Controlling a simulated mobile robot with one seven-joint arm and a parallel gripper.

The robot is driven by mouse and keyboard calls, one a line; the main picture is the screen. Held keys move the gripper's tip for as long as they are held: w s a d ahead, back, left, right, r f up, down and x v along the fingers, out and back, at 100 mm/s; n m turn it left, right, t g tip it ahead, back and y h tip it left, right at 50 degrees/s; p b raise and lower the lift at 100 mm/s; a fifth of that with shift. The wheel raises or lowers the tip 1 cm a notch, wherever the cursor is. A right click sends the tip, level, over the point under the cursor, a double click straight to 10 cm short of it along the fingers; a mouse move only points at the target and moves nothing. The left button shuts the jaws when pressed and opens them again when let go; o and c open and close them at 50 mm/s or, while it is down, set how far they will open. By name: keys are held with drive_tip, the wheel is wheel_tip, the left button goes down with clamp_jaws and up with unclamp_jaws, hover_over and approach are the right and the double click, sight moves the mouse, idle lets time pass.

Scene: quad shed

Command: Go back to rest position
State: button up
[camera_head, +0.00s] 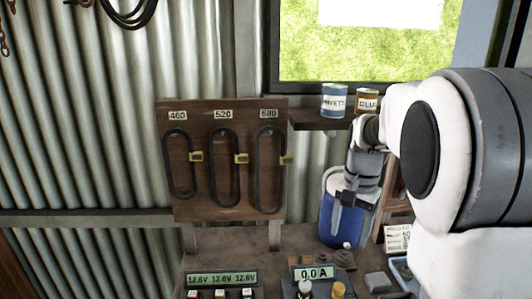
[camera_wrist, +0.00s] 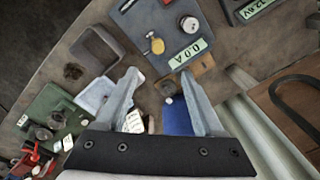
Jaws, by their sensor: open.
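My gripper (camera_head: 345,208) hangs at the end of my raised arm, in front of the blue container (camera_head: 334,224) at the right of the bench. In the wrist view my gripper (camera_wrist: 160,76) has its two fingers spread apart with nothing between the tips. The bench top (camera_wrist: 222,85) lies beyond the fingertips. My arm covers much of the right side of the head view.
Three belts hang on a wooden board (camera_head: 240,208) at the back wall. A blue-labelled can (camera_head: 334,100) and a brown can (camera_head: 367,101) stand on a shelf. Meters, including one reading 0.0 A (camera_head: 313,273), and small parts crowd the bench front.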

drive_tip(key=s+a+r+n+t, duration=0.2)
drive_tip(key=s+a+n, duration=0.2)
drive_tip(key=s, duration=0.6)
drive_tip(key=s+a+r+n+t, duration=0.2)
drive_tip(key=s+a+n+t, duration=0.1)
drive_tip(key=s, duration=0.7)
drive_tip(key=shift+s+a+r+n, duration=0.2)
drive_tip(key=shift+a+r+n, duration=0.2)
drive_tip(key=shift+a+n, duration=0.3)
drive_tip(key=shift+d, duration=0.1)
